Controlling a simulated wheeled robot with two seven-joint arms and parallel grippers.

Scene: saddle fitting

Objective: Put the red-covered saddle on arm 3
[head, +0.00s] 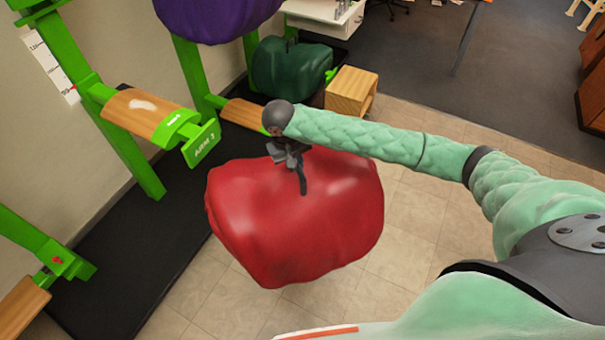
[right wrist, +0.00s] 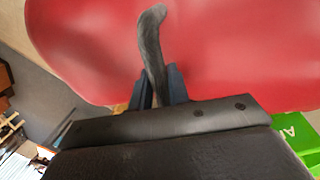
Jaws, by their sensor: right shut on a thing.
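The red-covered saddle (head: 300,220) hangs in the air from my right gripper (head: 295,160), in the middle of the head view. The right gripper is shut on a dark strap or handle at the top of the saddle. In the right wrist view the red cover (right wrist: 230,50) fills the top, and the dark handle (right wrist: 150,50) rises from between the jaws (right wrist: 160,88). Arm 3 (head: 150,112) is a green arm with a wooden pad and an "ARM 3" end plate, left of the saddle and apart from it. Its pad is bare. My left gripper is not in view.
A purple-covered saddle (head: 215,15) sits above and a green-covered one (head: 290,68) behind. A wooden box (head: 351,92) stands near the green one. Another green arm with a wooden pad (head: 20,305) is at lower left. Tiled floor (head: 420,215) is open to the right.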

